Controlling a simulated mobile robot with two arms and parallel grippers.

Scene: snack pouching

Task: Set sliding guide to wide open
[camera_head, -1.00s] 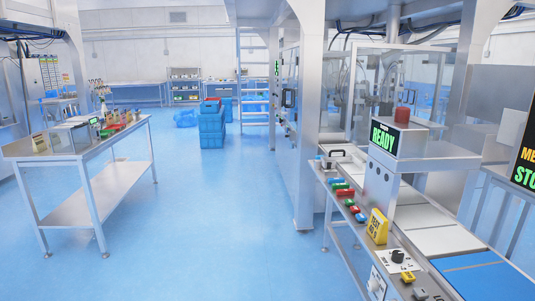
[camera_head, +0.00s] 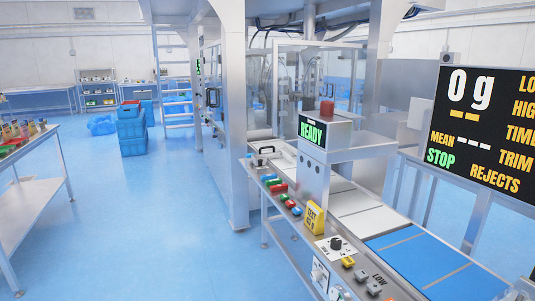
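I cannot pick out a sliding guide with certainty in this view. The line with the conveyor runs along the right side, with a blue belt (camera_head: 428,262) at the near end and pale plates (camera_head: 368,220) behind it. A metal housing with a green READY display (camera_head: 312,131) and a red cap (camera_head: 327,107) stands over the line. A black knob (camera_head: 336,243) sits on a white dial plate on the near rail. Neither of my grippers is in view.
A yellow test-weight block (camera_head: 315,218) and several coloured pieces lie along the rail. A black screen (camera_head: 487,130) reading 0 g stands at the right. A steel table (camera_head: 30,185) is at the left. Blue crates (camera_head: 131,135) stand farther back. The blue floor between is clear.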

